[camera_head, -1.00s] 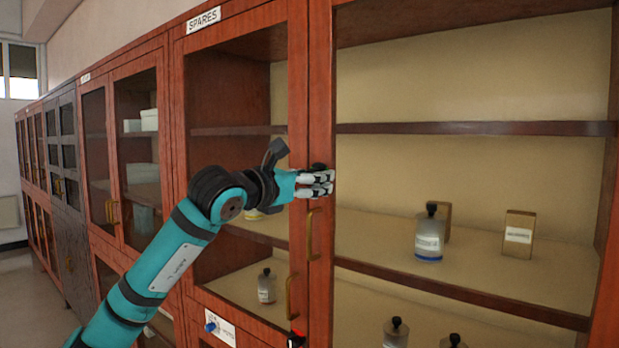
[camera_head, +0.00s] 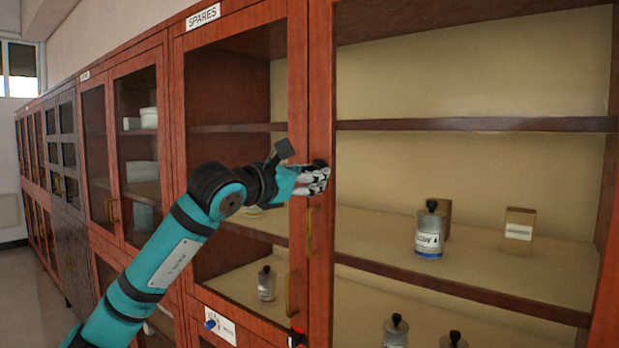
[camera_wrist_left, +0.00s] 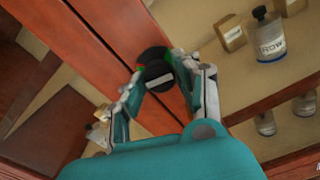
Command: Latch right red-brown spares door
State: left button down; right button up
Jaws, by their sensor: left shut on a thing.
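The red-brown spares cabinet bears a SPARES sign (camera_head: 203,17) at its top. Its right door (camera_head: 321,90) stands at the middle of the head view, its edge close along the left door (camera_head: 298,90). A brass handle (camera_head: 310,232) is on the right door below my gripper. My left gripper (camera_head: 318,178) is at the right door's frame, shut on a dark round knob. In the left wrist view the black knob (camera_wrist_left: 157,76) sits between the fingertips, against the red wood. The fingers hide part of it. My right gripper is in neither view.
Bottles (camera_head: 429,232) and a small box (camera_head: 519,223) stand on the shelves inside. Another brass handle (camera_head: 291,294) is on the left door. A blue knob on a white plate (camera_head: 221,327) sits lower left. More cabinets (camera_head: 67,190) continue leftward.

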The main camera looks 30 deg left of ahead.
pick_arm(q)
jog(key=m, duration=0.8)
jog(key=shift+r, duration=0.1)
jog(key=m, duration=0.4)
jog(key=shift+m+p, duration=0.4)
jog(key=shift+m, duration=1.4)
jog(key=c, duration=1)
grip_release()
jog(key=shift+o, duration=0.2)
